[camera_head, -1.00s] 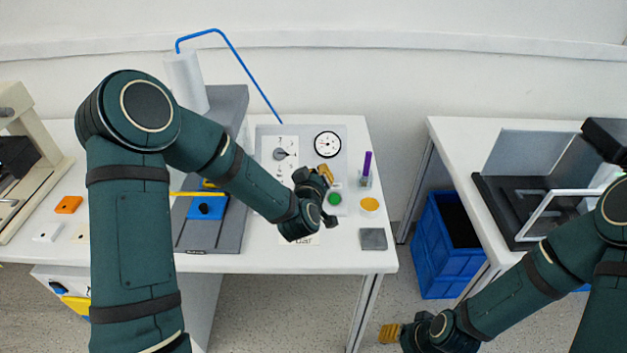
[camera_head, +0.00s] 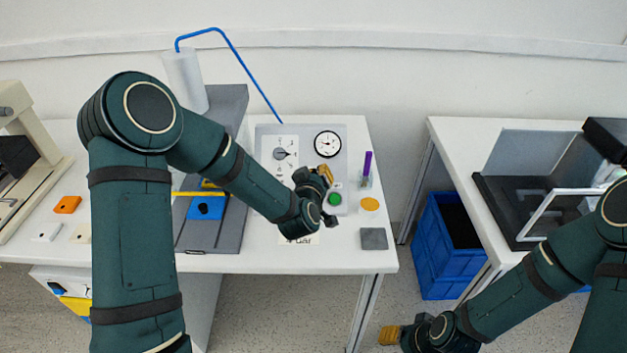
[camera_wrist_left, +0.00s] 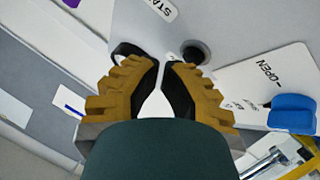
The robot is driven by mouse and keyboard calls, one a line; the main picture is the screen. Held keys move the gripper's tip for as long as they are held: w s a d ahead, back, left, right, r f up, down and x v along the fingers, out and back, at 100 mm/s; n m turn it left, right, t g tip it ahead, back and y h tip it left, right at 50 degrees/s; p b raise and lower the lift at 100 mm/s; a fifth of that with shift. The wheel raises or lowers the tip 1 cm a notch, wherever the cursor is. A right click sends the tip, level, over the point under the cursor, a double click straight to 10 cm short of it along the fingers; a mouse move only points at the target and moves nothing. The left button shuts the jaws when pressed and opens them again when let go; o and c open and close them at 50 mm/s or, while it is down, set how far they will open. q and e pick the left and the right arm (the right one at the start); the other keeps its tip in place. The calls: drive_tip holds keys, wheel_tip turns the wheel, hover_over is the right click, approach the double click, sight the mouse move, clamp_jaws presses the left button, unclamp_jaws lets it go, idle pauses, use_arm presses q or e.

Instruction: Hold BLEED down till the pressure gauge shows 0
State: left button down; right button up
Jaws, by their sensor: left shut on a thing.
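The panel (camera_head: 353,135) carries a round white pressure gauge (camera_head: 327,144) with a dark needle, too small to read exactly. It also carries a rotary switch (camera_head: 280,154) and a green button (camera_head: 335,199). My left gripper (camera_head: 326,174) is at the panel below the gauge. In the left wrist view its fingers (camera_wrist_left: 163,68) are nearly together, close to the panel face, beside a dark round part (camera_wrist_left: 196,50). What they grip is hidden, and I cannot read a BLEED label. My right gripper (camera_head: 389,335) is low in front of the tables, its jaws unclear.
A purple stick (camera_head: 367,163) stands in a holder right of the panel. A yellow disc (camera_head: 369,204) and grey square (camera_head: 373,239) lie nearby. A blue crate (camera_head: 436,264) stands between the tables.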

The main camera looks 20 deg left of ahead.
use_arm(q)
drive_tip(key=shift+w+a+f, duration=0.1)
drive_tip(key=shift+w+f, duration=0.15)
drive_tip(key=shift+f, duration=0.1)
idle(2.7)
idle(0.4)
drive_tip(key=shift+s+r, duration=0.5)
drive_tip(key=shift+r, duration=0.2)
drive_tip(key=s+r+p, duration=0.1)
drive_tip(key=r, duration=0.1)
drive_tip(key=s+d+r+p, duration=0.1)
drive_tip(key=s, duration=0.1)
drive_tip(key=shift+d+r, duration=0.1)
drive_tip(key=shift+r, duration=0.3)
idle(0.3)
